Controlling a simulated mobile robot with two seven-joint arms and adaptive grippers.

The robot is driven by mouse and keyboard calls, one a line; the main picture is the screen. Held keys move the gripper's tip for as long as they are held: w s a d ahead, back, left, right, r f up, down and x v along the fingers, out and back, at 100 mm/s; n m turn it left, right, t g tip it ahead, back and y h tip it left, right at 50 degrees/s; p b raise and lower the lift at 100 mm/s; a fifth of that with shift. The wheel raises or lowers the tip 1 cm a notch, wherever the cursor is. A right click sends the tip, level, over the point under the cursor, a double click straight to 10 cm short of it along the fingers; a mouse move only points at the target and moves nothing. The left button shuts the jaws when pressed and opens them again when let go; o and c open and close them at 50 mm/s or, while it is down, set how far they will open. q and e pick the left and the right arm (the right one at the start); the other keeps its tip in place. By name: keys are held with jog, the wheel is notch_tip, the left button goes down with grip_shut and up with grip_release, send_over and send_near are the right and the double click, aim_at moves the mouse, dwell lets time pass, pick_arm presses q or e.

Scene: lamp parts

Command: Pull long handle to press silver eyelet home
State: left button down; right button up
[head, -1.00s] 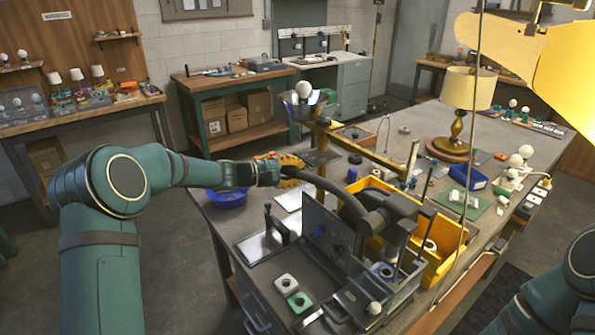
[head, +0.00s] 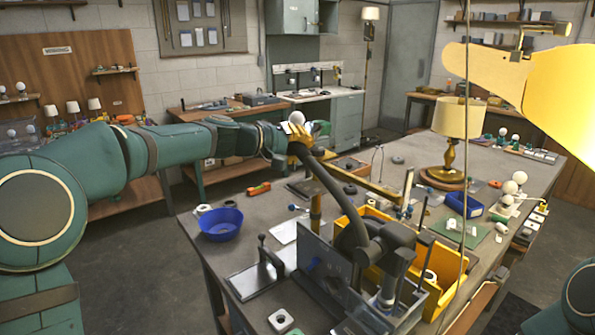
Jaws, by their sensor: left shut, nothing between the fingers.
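The long handle (head: 335,190) is a dark curved lever that rises up and to the left from the black bench press (head: 372,248). My left gripper (head: 298,138), with yellow fingers, is shut at the handle's raised upper end. I cannot tell whether the fingers touch the handle. The press's dark ram (head: 387,292) points down, partly behind a clear panel. I cannot make out the silver eyelet; the spot under the ram is mostly hidden. My right gripper is out of view; only part of my right arm shows at the lower right edge.
A yellow bin (head: 437,270) stands close behind the press. A blue bowl (head: 221,224) and a black-handled plate (head: 262,272) lie to its left. A table lamp (head: 458,118) stands farther back. A thin cord hangs in front of the right side.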

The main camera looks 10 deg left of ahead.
pick_arm(q)
jog(key=s+d+r+m+t+y, duration=0.1)
jog(key=s+d+r+m, duration=0.2)
jog(key=r, duration=0.4)
jog(key=shift+s+d+r, duration=0.25)
jog(key=shift+s+d, duration=0.5)
jog(key=shift+d, duration=0.6)
jog(key=c, duration=0.7)
grip_release()
jog(key=shift+s+r, duration=0.25)
jog(key=shift+s, duration=0.25)
jog(key=shift+w+f, duration=0.15)
jog(key=v, duration=1.2)
